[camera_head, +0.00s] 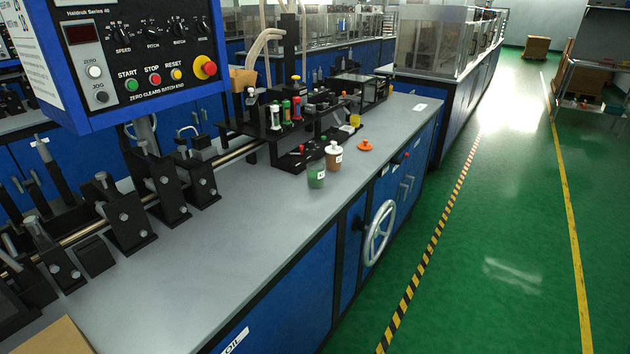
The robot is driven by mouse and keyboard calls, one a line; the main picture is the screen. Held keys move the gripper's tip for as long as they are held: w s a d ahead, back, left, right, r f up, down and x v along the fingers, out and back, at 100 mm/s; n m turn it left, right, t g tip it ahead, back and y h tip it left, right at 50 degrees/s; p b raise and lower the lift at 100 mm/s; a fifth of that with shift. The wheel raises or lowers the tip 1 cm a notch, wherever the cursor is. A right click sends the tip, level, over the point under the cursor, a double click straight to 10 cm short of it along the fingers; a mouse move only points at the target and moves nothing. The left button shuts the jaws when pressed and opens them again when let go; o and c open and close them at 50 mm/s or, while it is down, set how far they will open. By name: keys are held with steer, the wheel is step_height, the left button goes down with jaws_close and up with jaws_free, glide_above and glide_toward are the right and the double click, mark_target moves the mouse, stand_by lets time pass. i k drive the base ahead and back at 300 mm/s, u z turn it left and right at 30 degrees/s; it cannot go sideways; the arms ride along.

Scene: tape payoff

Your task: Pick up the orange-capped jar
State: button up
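I see no jar clearly wearing an orange cap. A small orange cap-like piece (365,146) with a knob on top lies on the grey bench top, to the right of two small jars. One jar (333,157) has a brownish-orange body, a pale top and a white label. The other jar (316,175) is green with a white label and stands in front of it, nearer the bench edge. Both jars stand upright, close together. My gripper is not in view.
The grey bench (250,215) has a wide clear area left of the jars. A black fixture (290,157) with small coloured parts stands behind them. A control box (140,50) hangs at upper left. A handwheel (379,233) juts from the bench front. The green aisle floor (500,240) is clear.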

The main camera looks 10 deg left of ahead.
mark_target(316, 176)
steer(key=u, duration=0.05)
steer(key=i, duration=1)
steer(key=z, duration=0.05)
